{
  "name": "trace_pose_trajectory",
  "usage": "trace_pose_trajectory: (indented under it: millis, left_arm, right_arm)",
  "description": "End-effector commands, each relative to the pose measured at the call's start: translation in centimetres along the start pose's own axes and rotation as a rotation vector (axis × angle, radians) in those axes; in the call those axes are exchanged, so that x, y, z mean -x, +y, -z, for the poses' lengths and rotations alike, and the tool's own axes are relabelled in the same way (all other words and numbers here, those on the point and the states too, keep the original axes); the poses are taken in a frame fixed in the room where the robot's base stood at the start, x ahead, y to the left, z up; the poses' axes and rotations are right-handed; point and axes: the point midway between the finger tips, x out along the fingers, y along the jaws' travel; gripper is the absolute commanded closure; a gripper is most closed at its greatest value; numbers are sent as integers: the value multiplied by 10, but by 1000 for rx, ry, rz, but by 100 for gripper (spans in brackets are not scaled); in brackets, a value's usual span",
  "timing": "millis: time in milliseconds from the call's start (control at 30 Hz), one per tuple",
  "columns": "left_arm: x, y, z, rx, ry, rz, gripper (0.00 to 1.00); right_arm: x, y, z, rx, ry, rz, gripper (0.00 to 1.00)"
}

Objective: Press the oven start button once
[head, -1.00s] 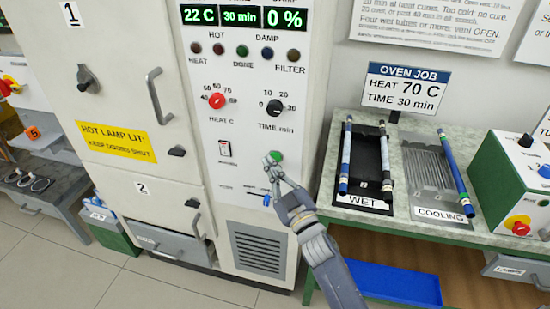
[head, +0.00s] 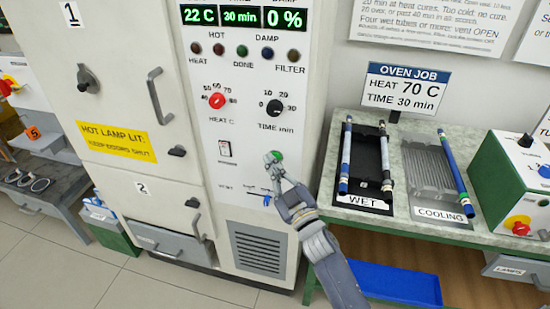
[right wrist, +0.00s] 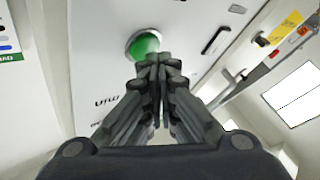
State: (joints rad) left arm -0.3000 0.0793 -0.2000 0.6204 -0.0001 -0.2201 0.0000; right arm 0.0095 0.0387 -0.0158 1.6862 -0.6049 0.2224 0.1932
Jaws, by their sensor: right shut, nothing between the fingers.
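The green round start button (head: 277,155) is on the white oven's control panel, below the time dial. It also shows in the right wrist view (right wrist: 146,43), in a pale ring. My right gripper (head: 271,160) is shut and empty, its fingertips at the button and partly covering it in the head view. In the right wrist view the closed fingertips (right wrist: 158,62) overlap the button's lower edge; I cannot tell whether they touch it. The oven display (head: 241,17) reads 22 C, 30 min and 0 %. My left gripper is not in view.
A red heat dial (head: 217,101), a black time dial (head: 274,107) and a rocker switch (head: 225,149) are on the same panel. To the right, a green bench holds a WET tray (head: 362,203) and a COOLING rack (head: 442,213) with rods.

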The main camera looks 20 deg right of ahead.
Motion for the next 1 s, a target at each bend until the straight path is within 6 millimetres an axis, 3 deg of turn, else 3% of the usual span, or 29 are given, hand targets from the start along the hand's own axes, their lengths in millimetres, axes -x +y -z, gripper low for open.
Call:
trace_pose_trajectory:
  millis: [1000]
  left_arm:
    - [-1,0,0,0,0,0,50]
  right_arm:
    - [-6,4,-4,0,0,0,100]
